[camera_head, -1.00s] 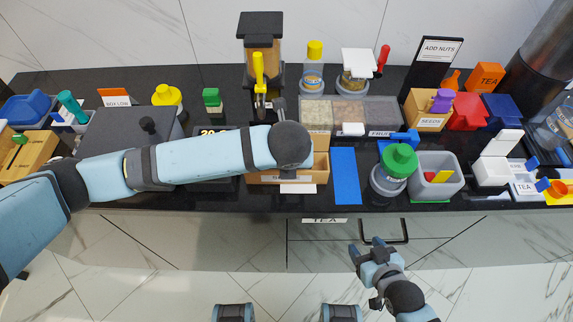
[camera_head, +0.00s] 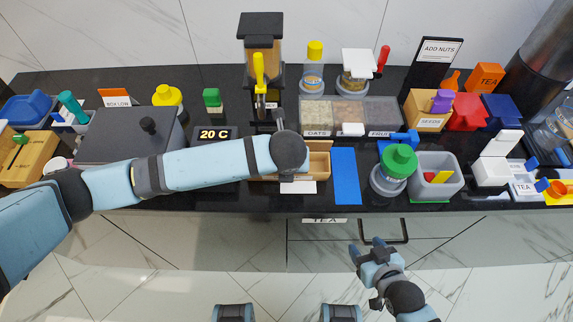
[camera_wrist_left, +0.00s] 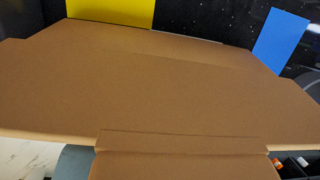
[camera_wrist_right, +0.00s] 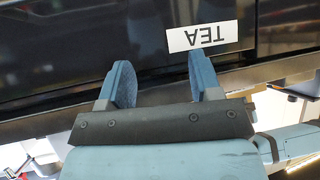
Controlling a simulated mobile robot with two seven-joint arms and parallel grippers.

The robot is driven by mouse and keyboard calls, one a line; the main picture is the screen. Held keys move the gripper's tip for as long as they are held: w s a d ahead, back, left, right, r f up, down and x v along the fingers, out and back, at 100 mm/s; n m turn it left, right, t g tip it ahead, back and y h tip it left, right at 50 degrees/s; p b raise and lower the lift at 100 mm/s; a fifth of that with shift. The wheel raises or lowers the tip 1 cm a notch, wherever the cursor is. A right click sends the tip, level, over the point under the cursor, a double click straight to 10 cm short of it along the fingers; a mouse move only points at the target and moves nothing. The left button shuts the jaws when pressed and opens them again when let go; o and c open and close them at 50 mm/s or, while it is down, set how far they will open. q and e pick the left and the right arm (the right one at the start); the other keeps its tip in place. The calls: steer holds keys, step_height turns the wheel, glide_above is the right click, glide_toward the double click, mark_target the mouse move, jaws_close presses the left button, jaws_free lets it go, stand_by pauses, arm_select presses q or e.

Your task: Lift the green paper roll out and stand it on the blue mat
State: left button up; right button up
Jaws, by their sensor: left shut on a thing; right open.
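The blue mat (camera_head: 345,176) lies flat and empty on the dark counter; it also shows in the left wrist view (camera_wrist_left: 281,40). A brown open-topped box (camera_head: 319,163) stands just left of it, partly under my left arm. My left gripper (camera_head: 289,178) is at the box's front, mostly hidden by its own wrist. It is shut on a brown panel (camera_wrist_left: 150,90) that fills the left wrist view and hides the fingers; whether the panel is part of the box I cannot tell. I cannot make out the green paper roll. My right gripper (camera_head: 372,250) is open and empty before the counter.
Right of the mat stand a green-lidded jar (camera_head: 398,162) and a grey bin (camera_head: 436,178). Behind the box are grain trays (camera_head: 348,112) and a dispenser (camera_head: 261,60). A grey lidded box (camera_head: 130,140) is at left. A TEA drawer (camera_wrist_right: 204,36) faces my right gripper.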

arm_select(q)
steer(key=shift+r, duration=0.1)
steer(key=shift+w+r, duration=0.1)
steer(key=shift+r, duration=0.5)
step_height(320, 180, up, 19)
steer(key=shift+d+f, duration=0.1)
steer(key=shift+d, duration=0.05)
stand_by(0.4)
steer(key=shift+d+f+n, duration=0.1)
steer(key=shift+d+n, duration=0.1)
steer(key=shift+n, duration=0.2)
steer(key=d+f+n+g+y+b, duration=0.15)
steer(key=d+n+g+b, duration=0.4)
steer(key=d+n, duration=1.2)
steer(key=a+f+n, duration=0.1)
steer(key=f, duration=0.5)
steer(key=a+f+n, duration=0.1)
steer(key=f, duration=0.5)
steer(key=a+f+n, duration=0.1)
steer(key=f+n, duration=0.1)
steer(key=f, duration=0.5)
steer(key=shift+a+f+y, duration=0.1)
steer(key=shift+a+y, duration=0.15)
steer(key=shift+f, duration=0.1)
